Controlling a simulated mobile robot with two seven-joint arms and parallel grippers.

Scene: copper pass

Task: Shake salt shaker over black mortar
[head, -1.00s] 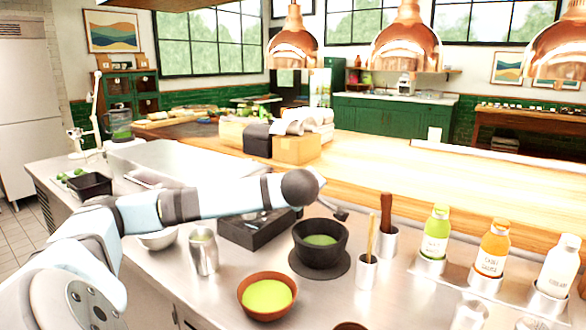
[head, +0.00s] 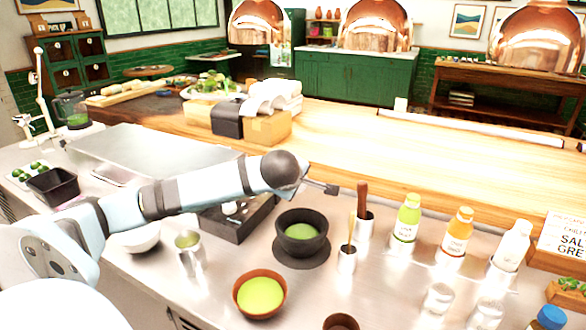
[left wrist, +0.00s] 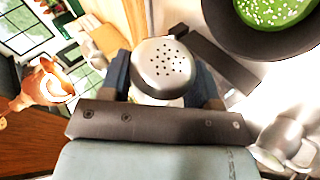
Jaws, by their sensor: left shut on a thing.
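The black mortar (head: 300,249) stands upright on a dark round mat in the middle of the counter, with green contents. In the left wrist view the mortar (left wrist: 265,44) is at the top right, and white grains speckle the green. My left gripper (left wrist: 163,88) is shut on the salt shaker (left wrist: 165,66), whose perforated metal cap faces the camera. The shaker is beside the mortar in that view. In the head view my left arm reaches in from the left, its wrist behind and above the mortar; the fingers and shaker are not clear there. My right gripper is not in view.
A brown bowl (head: 260,312) of green stands in front of the mortar. A metal cup (head: 190,258) is at left and a dark box (head: 238,232) behind. A pestle-like brown tool (head: 362,196), a holder (head: 346,262) and several bottles (head: 457,236) stand to the right.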

